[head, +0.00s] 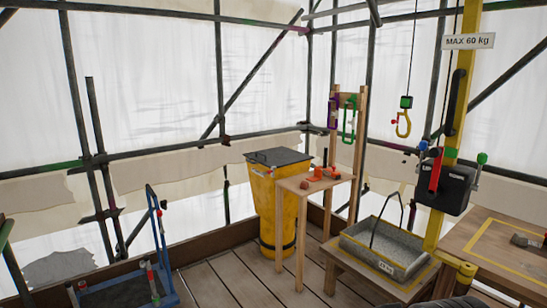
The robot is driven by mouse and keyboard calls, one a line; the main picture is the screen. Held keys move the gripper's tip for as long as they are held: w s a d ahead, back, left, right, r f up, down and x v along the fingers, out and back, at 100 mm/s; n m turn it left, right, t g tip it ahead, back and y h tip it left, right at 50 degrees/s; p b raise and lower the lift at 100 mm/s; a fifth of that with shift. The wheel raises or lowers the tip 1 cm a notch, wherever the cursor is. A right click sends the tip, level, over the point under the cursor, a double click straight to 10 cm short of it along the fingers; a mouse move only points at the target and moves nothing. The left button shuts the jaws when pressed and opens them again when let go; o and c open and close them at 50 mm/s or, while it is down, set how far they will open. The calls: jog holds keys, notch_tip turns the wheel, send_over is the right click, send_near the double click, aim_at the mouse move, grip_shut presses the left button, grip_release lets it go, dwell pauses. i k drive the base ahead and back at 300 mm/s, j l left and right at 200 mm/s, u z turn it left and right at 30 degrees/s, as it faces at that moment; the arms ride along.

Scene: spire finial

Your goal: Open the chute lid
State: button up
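The chute is a yellow tapered bin (264,208) standing on the plank floor at the middle of the head view. Its dark grey lid (278,157) lies flat across the top and looks closed. A small wooden table in front hides part of the chute's right side. My gripper is not in view.
The small wooden table (299,185) holds orange and red items. A grey tray (385,247) sits on a low wooden stand, below a yellow hook (403,122). A yellow hoist post stands at right, a blue trolley (160,245) at lower left. Some plank floor (228,275) is clear.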

aim_at(279, 156)
jog(key=i+j, duration=0.1)
jog(key=i, duration=0.4)
jog(key=i+j, duration=0.15)
jog(key=i, duration=0.35)
jog(key=i+j, duration=0.1)
jog(key=i, duration=0.45)
jog(key=i+j+z, duration=0.1)
jog(key=i, duration=0.4)
jog(key=i+j, duration=0.2)
jog(key=i, duration=0.3)
jog(key=i+j, duration=0.15)
jog(key=i, duration=0.35)
jog(key=i+j, duration=0.15)
jog(key=i, duration=0.35)
jog(key=i+j, duration=0.15)
jog(key=i, duration=0.35)
jog(key=z, duration=0.05)
